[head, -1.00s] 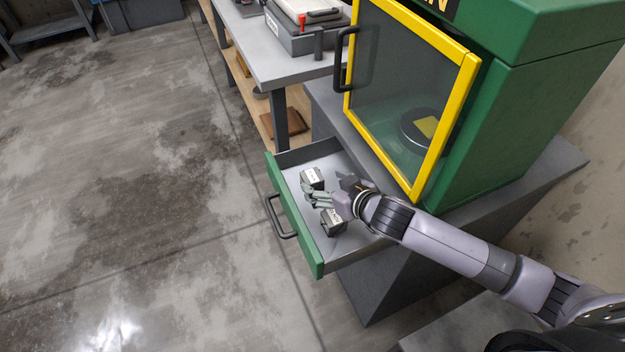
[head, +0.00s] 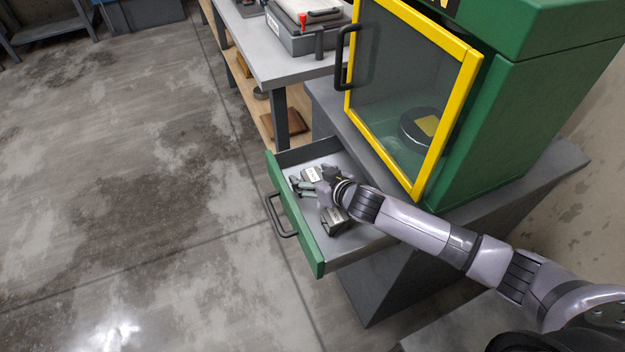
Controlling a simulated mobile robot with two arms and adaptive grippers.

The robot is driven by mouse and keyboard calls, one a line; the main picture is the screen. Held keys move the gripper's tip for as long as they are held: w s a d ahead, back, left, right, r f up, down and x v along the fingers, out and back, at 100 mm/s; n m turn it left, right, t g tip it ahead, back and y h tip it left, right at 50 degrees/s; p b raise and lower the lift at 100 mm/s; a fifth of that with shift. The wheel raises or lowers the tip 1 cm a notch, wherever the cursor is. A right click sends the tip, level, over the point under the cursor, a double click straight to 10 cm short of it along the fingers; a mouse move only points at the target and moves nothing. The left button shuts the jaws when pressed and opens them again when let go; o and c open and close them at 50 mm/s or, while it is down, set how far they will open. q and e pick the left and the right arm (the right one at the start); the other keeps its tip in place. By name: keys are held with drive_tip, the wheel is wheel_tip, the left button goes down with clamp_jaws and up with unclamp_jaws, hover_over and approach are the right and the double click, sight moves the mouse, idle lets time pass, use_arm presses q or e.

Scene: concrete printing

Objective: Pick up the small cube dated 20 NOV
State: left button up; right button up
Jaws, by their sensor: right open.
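Two small grey cubes with white labels lie in the open drawer (head: 352,245). The far cube (head: 312,173) is near the drawer's back end, and the near cube (head: 334,222) is closer to the front end. The label writing is too small to read, so I cannot tell which is dated 20 NOV. My right gripper (head: 303,187) is open over the drawer, its fingers at the far cube and partly covering it. I cannot tell whether they touch it. My left gripper is not in view.
The drawer's green front (head: 292,218) has a dark handle (head: 277,215). Above the drawer stands a green machine (head: 540,130) with a yellow-framed door (head: 412,95). A grey bench (head: 272,62) is behind. The concrete floor at left is clear.

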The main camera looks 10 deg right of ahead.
drive_tip(key=c, duration=1.6)
